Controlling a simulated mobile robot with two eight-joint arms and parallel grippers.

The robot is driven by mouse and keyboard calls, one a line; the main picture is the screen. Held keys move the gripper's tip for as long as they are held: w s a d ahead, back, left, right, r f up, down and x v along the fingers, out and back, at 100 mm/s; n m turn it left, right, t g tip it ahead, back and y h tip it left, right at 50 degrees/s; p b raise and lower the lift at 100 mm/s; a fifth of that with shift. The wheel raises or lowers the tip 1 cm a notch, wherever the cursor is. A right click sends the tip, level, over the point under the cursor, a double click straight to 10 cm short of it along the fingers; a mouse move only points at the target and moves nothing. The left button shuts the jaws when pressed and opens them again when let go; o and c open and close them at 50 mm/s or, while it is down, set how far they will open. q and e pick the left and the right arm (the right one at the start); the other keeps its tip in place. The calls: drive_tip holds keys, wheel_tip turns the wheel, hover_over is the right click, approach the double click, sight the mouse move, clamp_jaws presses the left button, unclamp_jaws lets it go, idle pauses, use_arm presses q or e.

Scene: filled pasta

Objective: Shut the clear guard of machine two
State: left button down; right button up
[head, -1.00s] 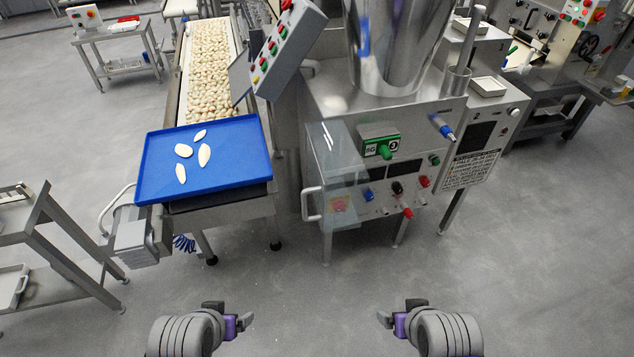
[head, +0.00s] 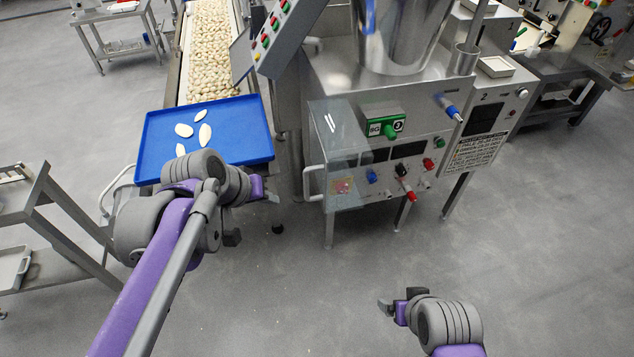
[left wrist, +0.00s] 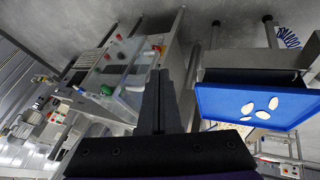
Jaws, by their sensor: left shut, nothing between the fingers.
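Machine two (head: 430,105) is a steel cabinet with a "2" on its right side panel and knobs on its front. Its clear guard (head: 338,150) is a see-through panel at the front left, standing out at an angle from the knob panel. A pale handle (head: 309,184) is on the guard's left edge. My left gripper (head: 273,196) is shut and empty, a little left of the handle and apart from it in the picture. Its closed fingers also show in the left wrist view (left wrist: 158,100). My right gripper (head: 386,307) is low over the floor; its finger gap is unclear.
A blue tray (head: 160,150) with several pale pieces is at the end of the conveyor (head: 211,60), behind my left arm. A tilted button box (head: 285,30) hangs left of the machine. A steel rack (head: 60,205) stands far left. The floor in front is open.

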use_arm(q)
drive_tip(key=w+d+r+h, duration=0.1)
drive_tip(key=w+d+r, duration=0.1)
drive_tip(key=w, duration=0.3)
approach(325, 184)
wheel_tip(325, 184, down, 3)
drive_tip(key=a, duration=0.2)
drive_tip(key=shift+w+d+f, duration=0.1)
drive_tip(key=shift+w+d, duration=0.2)
drive_tip(key=shift+d, duration=0.35)
drive_tip(key=shift+w+d+f, duration=0.1)
drive_tip(key=shift+w+d, duration=0.2)
drive_tip(key=shift+d, duration=0.35)
drive_tip(key=shift+w+d+f, duration=0.1)
drive_tip(key=shift+w+d, duration=0.2)
drive_tip(key=shift+d, duration=0.35)
drive_tip(key=shift+r, duration=0.1)
